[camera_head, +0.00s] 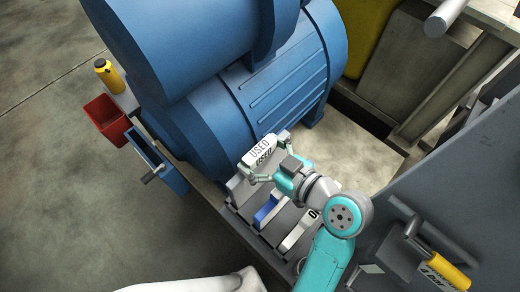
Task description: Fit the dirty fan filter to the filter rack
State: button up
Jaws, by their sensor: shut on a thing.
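The dirty fan filter (258,151) is a white block marked "USED", in front of the blue motor. My gripper (265,158) is shut on it, with one finger at each end. What looks like the filter rack (238,188) is a row of pale slats just below the gripper, partly hidden by my arm. A blue piece (266,212) and a white piece with a partly hidden dark letter (300,232) sit in this row. I cannot tell whether the filter touches the rack.
A large blue motor (285,80) stands close behind the filter. A red bin (106,118), a yellow bottle (109,75) and a blue vice-like box (158,163) are at the left. A grey panel with a yellow handle (445,270) is at the right.

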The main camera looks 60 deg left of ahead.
jog(key=shift+f, duration=0.9)
jog(key=o, duration=1)
notch_tip(320, 180, up, 10)
jog(key=shift+r, duration=0.1)
